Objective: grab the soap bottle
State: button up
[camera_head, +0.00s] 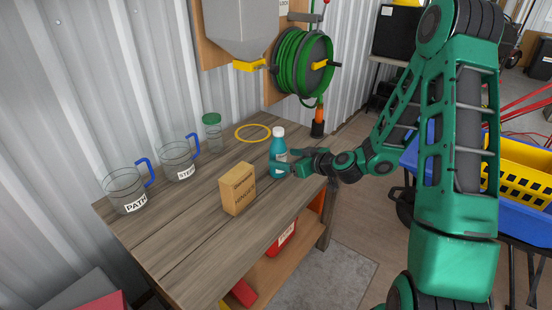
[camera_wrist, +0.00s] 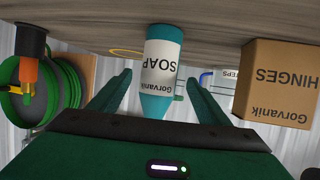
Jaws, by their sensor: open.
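The soap bottle (camera_head: 278,154) is teal with a white cap and a white label, and stands upright on the wooden workbench (camera_head: 170,245). In the wrist view, which is upside down, the soap bottle (camera_wrist: 162,65) shows its label reading "Gorvanik SOAP". My gripper (camera_head: 280,161) is open at the bottle, with one finger on each side of it in the picture. In the wrist view my gripper (camera_wrist: 158,82) shows a gap between each finger and the bottle. I cannot tell exactly how deep the bottle sits between the fingers.
A cardboard hinges box (camera_head: 238,189) stands close to the bottle. A yellow ring (camera_head: 253,132), a green-lidded jar (camera_head: 212,133) and two measuring jugs with blue handles (camera_head: 178,160) (camera_head: 126,192) stand towards the wall. An orange-and-black tool (camera_head: 318,122) is at the bench's far end.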

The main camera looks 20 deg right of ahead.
aim_at(277, 157)
jog(key=shift+x, duration=2.7)
jog(key=shift+d, duration=0.1)
jog(key=shift+c, duration=0.4)
jog(key=c, duration=1)
jog(key=shift+c, duration=0.2)
